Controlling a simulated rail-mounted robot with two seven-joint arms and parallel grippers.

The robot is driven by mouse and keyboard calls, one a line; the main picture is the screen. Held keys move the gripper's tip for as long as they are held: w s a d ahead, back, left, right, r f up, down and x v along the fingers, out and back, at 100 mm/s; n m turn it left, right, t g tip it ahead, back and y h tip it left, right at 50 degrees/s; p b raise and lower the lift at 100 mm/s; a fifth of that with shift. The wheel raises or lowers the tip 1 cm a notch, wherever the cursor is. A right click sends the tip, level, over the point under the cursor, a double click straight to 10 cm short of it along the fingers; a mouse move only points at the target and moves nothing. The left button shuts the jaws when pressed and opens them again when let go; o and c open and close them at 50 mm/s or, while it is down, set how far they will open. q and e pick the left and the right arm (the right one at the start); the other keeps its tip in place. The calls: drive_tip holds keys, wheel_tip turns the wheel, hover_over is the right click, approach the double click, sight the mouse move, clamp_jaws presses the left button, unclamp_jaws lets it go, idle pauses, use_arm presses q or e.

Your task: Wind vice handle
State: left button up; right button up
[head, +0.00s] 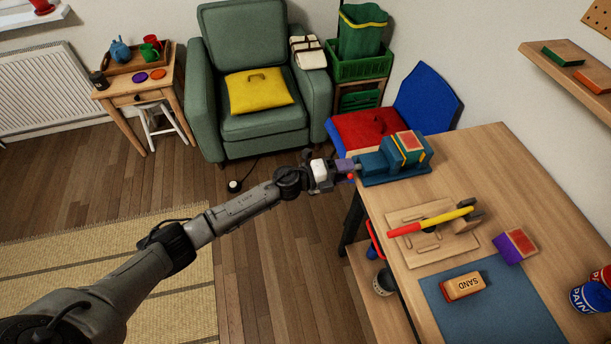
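The blue vice (376,168) stands at the far left corner of the wooden workbench (490,165). A block with red, yellow and green parts (410,147) sits at its jaws. My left arm reaches in from the lower left. Its gripper (345,169) is at the vice's left end, where the handle is. A small red knob (351,177) shows there, probably an end of the handle. The fingers are small and overlap the handle area, so I cannot tell whether they are closed on it. My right gripper is not in view.
On the bench lie a red-and-yellow handled hammer (432,220) on a wooden board, a purple block (513,247), a sanding block (463,287) on a blue mat (500,310) and paint cans (590,296). A red and blue chair (428,98) stands behind the vice.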

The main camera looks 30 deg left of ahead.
use_arm(q)
drive_tip(key=p+v, duration=0.2)
drive_tip(key=v, duration=1.3)
drive_tip(key=shift+s, duration=0.25)
idle(0.7)
drive_tip(key=shift+a+f, duration=0.1)
drive_tip(key=shift+a, duration=0.1)
idle(0.4)
drive_tip(key=v, duration=1.3)
drive_tip(key=shift+s+a+p, duration=0.25)
drive_tip(key=shift+s+p, duration=0.05)
drive_tip(key=shift+p, duration=0.15)
